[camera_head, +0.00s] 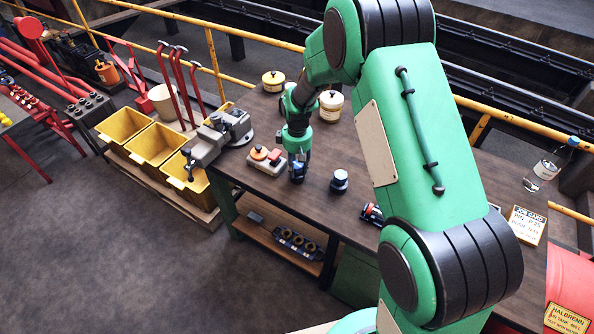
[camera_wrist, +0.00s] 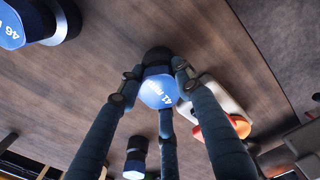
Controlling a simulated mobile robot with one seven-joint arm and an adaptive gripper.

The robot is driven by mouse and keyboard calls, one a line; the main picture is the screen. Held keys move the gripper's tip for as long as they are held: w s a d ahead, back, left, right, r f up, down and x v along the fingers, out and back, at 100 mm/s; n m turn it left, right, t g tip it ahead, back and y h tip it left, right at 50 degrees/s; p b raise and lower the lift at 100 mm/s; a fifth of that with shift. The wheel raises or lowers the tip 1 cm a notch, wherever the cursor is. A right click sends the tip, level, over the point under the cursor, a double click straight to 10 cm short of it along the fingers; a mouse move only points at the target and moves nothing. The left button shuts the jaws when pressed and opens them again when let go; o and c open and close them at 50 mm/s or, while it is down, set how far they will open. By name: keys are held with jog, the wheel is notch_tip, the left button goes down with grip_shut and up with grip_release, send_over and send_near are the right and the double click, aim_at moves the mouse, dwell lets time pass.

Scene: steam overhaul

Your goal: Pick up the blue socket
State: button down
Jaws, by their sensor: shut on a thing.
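My gripper (camera_head: 297,168) is over the workbench with its fingers closed around a blue-topped dark socket (camera_wrist: 158,92). In the wrist view this socket sits between the fingertips, with its blue face marked "41" towards the camera. The fingers cover part of its sides. In the head view the held socket (camera_head: 297,177) shows just below my gripper. I cannot tell whether it touches the bench. A larger blue-faced socket marked "46" (camera_wrist: 13,25) stands apart to one side; in the head view (camera_head: 339,181) it is right of my gripper. Another dark, blue-faced socket (camera_wrist: 135,158) shows low in the wrist view.
A pale block with an orange knob (camera_head: 266,160) is close left of my gripper. A grey vice (camera_head: 222,135) is at the bench's left end. Cream tins (camera_head: 331,105) stand behind. A red and black item (camera_head: 371,214) lies right.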

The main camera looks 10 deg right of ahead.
jog(key=shift+r, duration=0.1)
jog(key=shift+r, duration=0.75)
notch_tip(320, 180, up, 2)
jog(key=shift+w+r, duration=0.1)
jog(key=s+r+p, duration=0.1)
jog(key=s, duration=1.5)
jog(key=shift+d, duration=0.35)
jog(key=shift+r, duration=0.1)
jog(key=w+d+r+p, duration=0.2)
jog(key=w+d, duration=0.7)
jog(key=w, duration=0.4)
jog(key=w+d+r+n+p, duration=0.1)
jog(key=w+d+r+p, duration=0.2)
jog(key=w+d, duration=0.5)
jog(key=w, duration=0.5)
jog(key=shift+d+r+n, duration=0.15)
jog(key=shift+d+n, duration=0.15)
jog(key=shift+d, duration=0.05)
jog(key=shift+s, duration=0.1)
